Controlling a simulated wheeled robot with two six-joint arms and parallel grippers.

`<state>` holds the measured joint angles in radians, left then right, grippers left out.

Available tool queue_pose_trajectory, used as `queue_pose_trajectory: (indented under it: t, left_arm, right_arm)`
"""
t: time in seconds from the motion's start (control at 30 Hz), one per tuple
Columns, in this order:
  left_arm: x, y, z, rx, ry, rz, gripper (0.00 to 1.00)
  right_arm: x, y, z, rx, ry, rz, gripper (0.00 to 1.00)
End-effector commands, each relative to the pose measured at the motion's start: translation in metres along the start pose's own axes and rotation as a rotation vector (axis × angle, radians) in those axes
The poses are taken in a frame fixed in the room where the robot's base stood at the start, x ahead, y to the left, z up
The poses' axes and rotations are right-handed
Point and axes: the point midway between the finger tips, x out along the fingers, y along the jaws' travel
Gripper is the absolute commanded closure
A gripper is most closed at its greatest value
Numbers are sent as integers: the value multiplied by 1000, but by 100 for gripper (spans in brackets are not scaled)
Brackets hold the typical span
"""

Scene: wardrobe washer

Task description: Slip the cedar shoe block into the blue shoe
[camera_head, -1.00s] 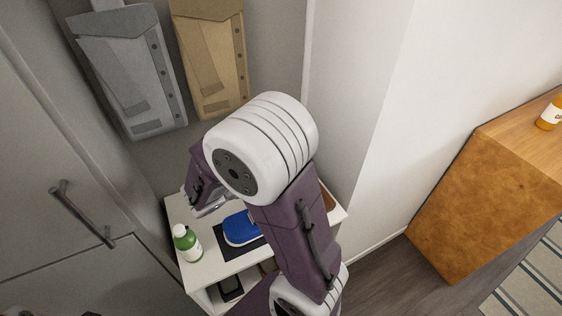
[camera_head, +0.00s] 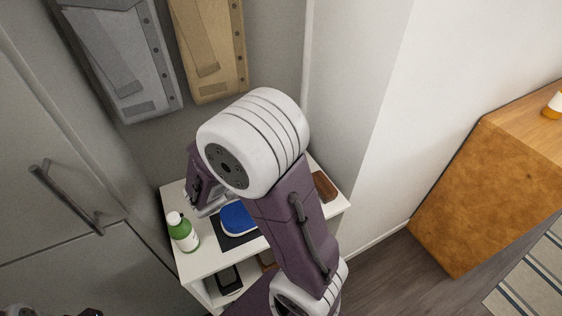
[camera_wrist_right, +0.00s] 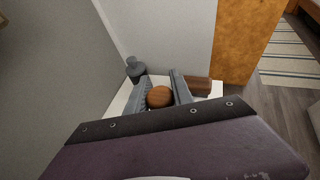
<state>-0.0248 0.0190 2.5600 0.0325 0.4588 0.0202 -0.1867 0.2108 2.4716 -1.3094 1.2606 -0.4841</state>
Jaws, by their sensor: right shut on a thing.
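The blue shoe (camera_head: 238,219) lies on a dark mat (camera_head: 228,241) on the white shelf unit, partly hidden behind my right arm. My right gripper (camera_head: 212,207) is low over the shelf top beside the shoe, its fingertips mostly hidden in the head view. In the right wrist view the gripper (camera_wrist_right: 162,92) is shut on a rounded brown wooden piece, the cedar shoe block (camera_wrist_right: 160,97). The block hides what is below it, so I cannot tell whether it touches the shoe. My left gripper is not clearly in view.
A green bottle with a white cap (camera_head: 183,233) stands left of the mat. A brown item (camera_head: 324,187) lies at the shelf's right end. A dark object (camera_head: 229,279) is on the lower shelf. Cabinet doors with a handle (camera_head: 66,199) are close on the left.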

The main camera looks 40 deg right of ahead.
Motion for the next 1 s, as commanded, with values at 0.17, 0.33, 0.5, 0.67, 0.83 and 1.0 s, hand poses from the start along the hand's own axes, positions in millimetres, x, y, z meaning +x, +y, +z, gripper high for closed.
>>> queue_pose_trajectory:
  t: [0.17, 0.33, 0.5, 0.67, 0.83, 1.0]
  left_arm:
    - [-3, 0, 0, 0, 0, 0, 64]
    - [-3, 0, 0, 0, 0, 0, 64]
    - [-3, 0, 0, 0, 0, 0, 64]
    - [-6, 0, -1, 0, 0, 0, 64]
    - [-5, 0, -1, 0, 0, 0, 64]
    - [-5, 0, -1, 0, 0, 0, 64]
  right_arm:
    - [0, 0, 0, -1, 0, 3, 100]
    - [0, 0, 0, -1, 0, 2, 100]
    - [0, 0, 0, -1, 0, 2, 100]
    - [0, 0, 1, -1, 0, 2, 100]
    - [0, 0, 0, -1, 0, 3, 100]
    - [0, 0, 0, -1, 0, 2, 100]
